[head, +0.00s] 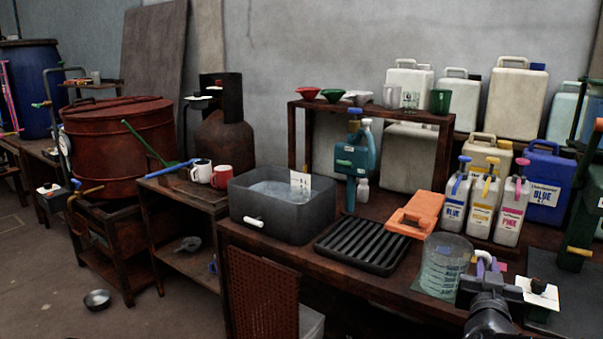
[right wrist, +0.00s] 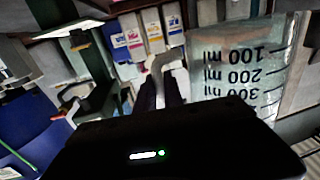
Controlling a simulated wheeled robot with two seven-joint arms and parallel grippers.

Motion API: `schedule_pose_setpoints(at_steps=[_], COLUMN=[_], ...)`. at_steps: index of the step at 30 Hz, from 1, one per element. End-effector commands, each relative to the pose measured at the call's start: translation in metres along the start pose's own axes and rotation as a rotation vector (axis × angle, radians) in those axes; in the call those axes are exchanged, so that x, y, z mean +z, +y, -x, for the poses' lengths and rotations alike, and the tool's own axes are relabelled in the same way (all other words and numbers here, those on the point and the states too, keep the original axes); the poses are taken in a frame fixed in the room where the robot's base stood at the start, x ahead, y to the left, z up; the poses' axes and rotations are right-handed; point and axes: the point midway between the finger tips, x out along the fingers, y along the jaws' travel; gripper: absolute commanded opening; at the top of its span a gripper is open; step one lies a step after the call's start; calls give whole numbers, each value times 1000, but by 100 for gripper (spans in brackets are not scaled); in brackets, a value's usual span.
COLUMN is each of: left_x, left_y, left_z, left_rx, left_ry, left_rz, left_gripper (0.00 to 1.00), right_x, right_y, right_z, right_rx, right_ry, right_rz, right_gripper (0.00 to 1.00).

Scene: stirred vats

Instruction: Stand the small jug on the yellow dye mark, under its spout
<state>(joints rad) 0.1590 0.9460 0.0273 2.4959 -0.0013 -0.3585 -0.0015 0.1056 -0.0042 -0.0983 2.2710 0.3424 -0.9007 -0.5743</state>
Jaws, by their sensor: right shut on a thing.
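The small jug (head: 443,266) is clear, with measuring marks, and looks upright near the front edge of the bench. My right gripper (head: 486,268) is shut on its pale handle, at the jug's right side. The right wrist view shows the jug (right wrist: 240,65) large, with its handle (right wrist: 163,68) between the fingers. I cannot tell whether its base touches the bench. The yellow dye bottle (head: 483,207) with a yellow pump spout (head: 488,180) stands behind, between the blue bottle (head: 455,201) and the pink bottle (head: 512,210). I cannot make out the yellow mark. My left gripper is out of view.
An orange dustpan-like piece (head: 416,213) and a black ribbed tray (head: 362,243) lie left of the jug. A grey basin of water (head: 283,205) stands further left. A dark green stand (head: 580,215) is at the right. A pink patch (head: 503,267) shows beside the gripper.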

Motion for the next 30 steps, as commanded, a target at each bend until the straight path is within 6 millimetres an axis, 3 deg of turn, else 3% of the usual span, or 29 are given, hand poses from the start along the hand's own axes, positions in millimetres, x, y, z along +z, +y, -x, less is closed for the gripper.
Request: schedule_pose_setpoints(at_steps=[13, 24, 30], left_x=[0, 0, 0], left_y=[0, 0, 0], left_z=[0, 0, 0], left_rx=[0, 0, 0], left_ry=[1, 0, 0], left_rz=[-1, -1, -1], left_gripper=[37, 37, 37], right_x=[9, 52, 82], right_y=[-85, -168, -194], right_z=[23, 75, 101], right_rx=[-331, -683, -804], right_ry=[-5, -9, -11], right_rz=[1, -1, -4], right_gripper=[0, 0, 0])
